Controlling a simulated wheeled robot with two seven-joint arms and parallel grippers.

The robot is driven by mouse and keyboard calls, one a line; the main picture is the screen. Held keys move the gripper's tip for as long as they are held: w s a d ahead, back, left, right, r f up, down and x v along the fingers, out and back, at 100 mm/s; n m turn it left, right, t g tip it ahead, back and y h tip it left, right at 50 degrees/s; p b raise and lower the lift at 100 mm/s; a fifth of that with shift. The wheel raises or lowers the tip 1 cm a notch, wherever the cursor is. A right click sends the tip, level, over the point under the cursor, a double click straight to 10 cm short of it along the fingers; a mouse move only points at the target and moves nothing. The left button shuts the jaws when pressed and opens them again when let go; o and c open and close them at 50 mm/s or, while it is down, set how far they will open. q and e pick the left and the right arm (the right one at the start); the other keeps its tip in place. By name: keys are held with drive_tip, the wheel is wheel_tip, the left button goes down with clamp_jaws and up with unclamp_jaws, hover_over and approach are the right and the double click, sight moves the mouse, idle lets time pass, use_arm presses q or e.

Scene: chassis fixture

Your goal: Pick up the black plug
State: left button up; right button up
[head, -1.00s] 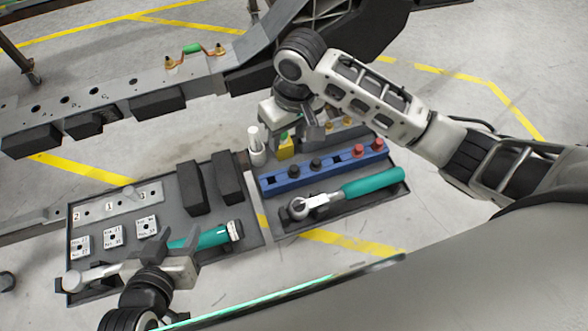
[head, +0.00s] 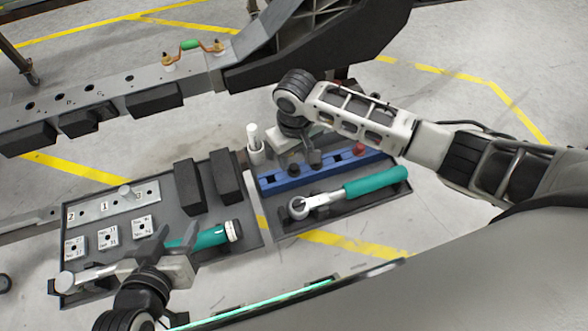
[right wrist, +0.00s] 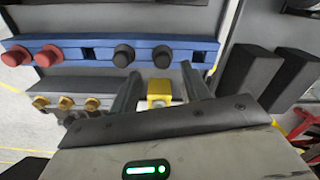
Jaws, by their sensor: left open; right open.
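Two black plugs sit upright in the blue rail; in the right wrist view one black plug (right wrist: 124,55) is left of the other (right wrist: 162,57). In the head view one black plug (head: 293,169) shows at the near side of my right gripper (head: 312,155); the other is mostly hidden by it. My left gripper (head: 140,250) is open over the left tray, beside a teal-handled tool (head: 208,237).
Red plugs (right wrist: 48,56) and empty sockets share the rail. A yellow block (right wrist: 159,92) and brass fittings (right wrist: 66,102) are close to my right gripper. A teal-handled ratchet (head: 370,182) lies in front of the rail. Black blocks (head: 188,187) stand in the left tray.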

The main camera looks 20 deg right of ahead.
sight(295, 167)
use_arm(q)
drive_tip(key=shift+s+f, duration=0.1)
drive_tip(key=shift+f, duration=0.25)
use_arm(e)
drive_tip(key=f, duration=0.3)
drive_tip(key=shift+s+a, duration=0.15)
drive_tip(key=shift+s, duration=0.05)
use_arm(q)
drive_tip(key=shift+d+r+b, duration=0.1)
drive_tip(key=shift+b, duration=0.25)
use_arm(e)
drive_tip(key=shift+f, duration=0.5)
use_arm(q)
drive_tip(key=shift+r, duration=0.1)
drive_tip(key=shift+r, duration=0.1)
use_arm(e)
clamp_jaws()
